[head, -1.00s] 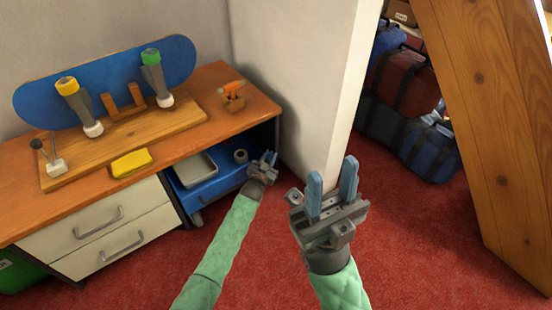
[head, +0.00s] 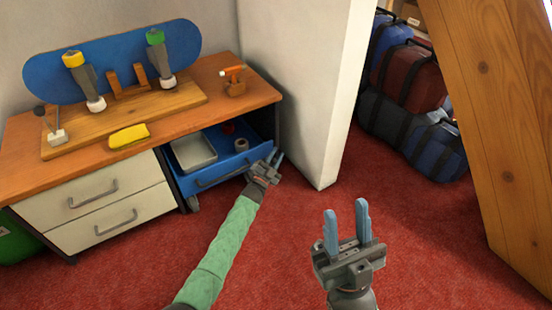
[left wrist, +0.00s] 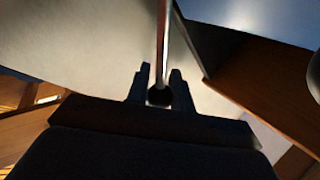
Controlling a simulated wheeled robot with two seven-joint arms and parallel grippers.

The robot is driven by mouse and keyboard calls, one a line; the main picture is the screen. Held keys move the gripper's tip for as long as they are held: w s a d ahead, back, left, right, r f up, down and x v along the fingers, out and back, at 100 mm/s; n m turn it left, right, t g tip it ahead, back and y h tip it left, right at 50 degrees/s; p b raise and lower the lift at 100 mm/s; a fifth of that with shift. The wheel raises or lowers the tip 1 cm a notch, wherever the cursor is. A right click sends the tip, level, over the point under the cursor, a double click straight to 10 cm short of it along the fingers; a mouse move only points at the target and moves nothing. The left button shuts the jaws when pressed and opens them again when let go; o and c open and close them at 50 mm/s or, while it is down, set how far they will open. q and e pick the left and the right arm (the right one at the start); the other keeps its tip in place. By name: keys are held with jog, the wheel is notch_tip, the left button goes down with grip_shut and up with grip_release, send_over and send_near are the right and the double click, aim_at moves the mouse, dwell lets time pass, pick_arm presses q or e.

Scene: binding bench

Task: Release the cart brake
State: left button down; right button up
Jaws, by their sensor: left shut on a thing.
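The blue cart (head: 238,163) stands under the right part of the bench, with a bar handle (head: 222,173) on its front. My left gripper (head: 277,157) is at the cart's right front corner. In the left wrist view, its fingers (left wrist: 158,88) are shut on a thin rod (left wrist: 163,40) with a dark round end between the fingertips. I cannot tell for certain whether this rod is the brake lever; the head view does not show it clearly. My right gripper (head: 347,222) is open and empty above the red carpet, fingers pointing up.
The cart carries a grey tray (head: 193,153) and a small roll (head: 241,144). On the bench (head: 180,100) are a skateboard (head: 120,62), a yellow cloth-like block (head: 128,136) and a small knobbed lever (head: 55,135). A white wall end (head: 318,120) stands right of the cart; carpet in front is clear.

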pick_arm(q)
jog(key=shift+s, duration=0.1)
dwell(0.4)
jog(key=c, duration=1.2)
grip_release()
jog(key=shift+c, duration=0.2)
jog(key=shift+f, duration=0.1)
